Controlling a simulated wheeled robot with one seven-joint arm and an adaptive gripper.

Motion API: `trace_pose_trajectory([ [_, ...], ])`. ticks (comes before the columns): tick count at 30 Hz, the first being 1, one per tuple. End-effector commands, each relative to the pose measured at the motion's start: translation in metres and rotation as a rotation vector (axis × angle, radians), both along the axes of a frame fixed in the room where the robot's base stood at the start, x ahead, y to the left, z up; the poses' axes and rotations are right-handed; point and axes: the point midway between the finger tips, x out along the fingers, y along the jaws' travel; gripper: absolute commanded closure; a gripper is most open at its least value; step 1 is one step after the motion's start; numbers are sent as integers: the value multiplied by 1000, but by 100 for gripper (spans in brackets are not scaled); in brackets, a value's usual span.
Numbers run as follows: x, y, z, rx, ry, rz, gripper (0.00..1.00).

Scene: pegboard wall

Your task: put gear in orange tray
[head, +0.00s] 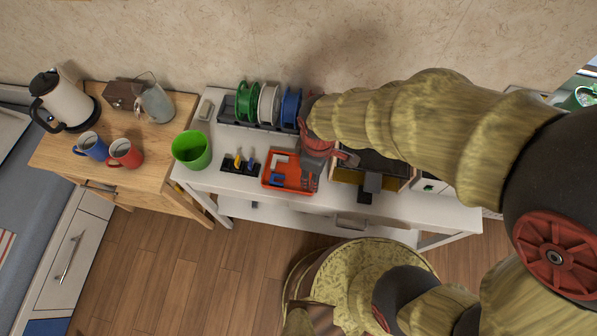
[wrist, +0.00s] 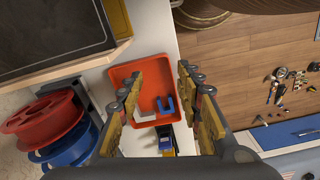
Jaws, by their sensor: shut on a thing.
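The orange tray (head: 266,184) sits on the white table, and it also shows beyond my fingers in the wrist view (wrist: 120,70). A blue U-shaped piece (head: 277,180) and a white L-shaped piece (head: 279,159) lie in it; the blue one is clear in the wrist view (wrist: 165,105). My gripper (head: 309,176) is over the tray's right side in the head view.
Green, white and blue spools (head: 268,105) stand in a rack behind the tray. A black holder with small tools (head: 239,163) and a green cup (head: 192,150) are to its left. A dark-topped wooden box (head: 345,177) stands close on its right.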

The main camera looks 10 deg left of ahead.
Motion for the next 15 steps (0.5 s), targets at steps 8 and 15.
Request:
trace_pose_trajectory([
  [8, 33, 29, -45, -1, 1, 0, 78],
  [15, 43, 36, -58, 0, 0, -1, 78],
])
